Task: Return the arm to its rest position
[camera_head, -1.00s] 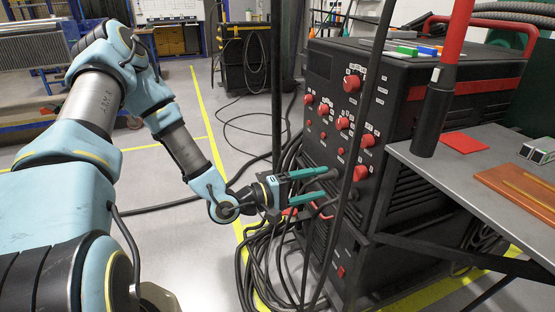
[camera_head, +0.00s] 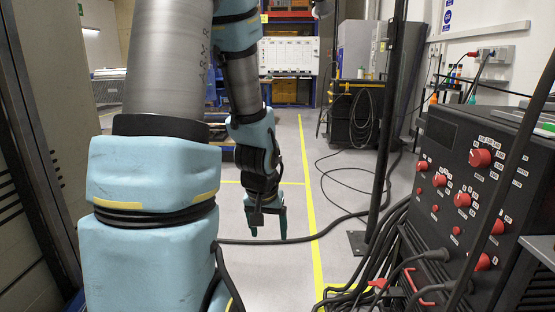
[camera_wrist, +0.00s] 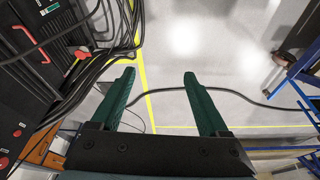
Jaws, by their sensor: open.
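My arm is folded on the left of the head view, with its blue and grey links hanging down. My gripper (camera_head: 267,228) points down over the floor in the head view, well left of the black machine. In the wrist view my gripper (camera_wrist: 159,92) shows two green fingers spread wide apart.
The black machine (camera_head: 440,222) with red knobs stands at the right, with cables (camera_head: 372,262) bundled at its front. A dark post (camera_head: 389,120) stands near it. A grey cabinet (camera_head: 52,110) is close on the left.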

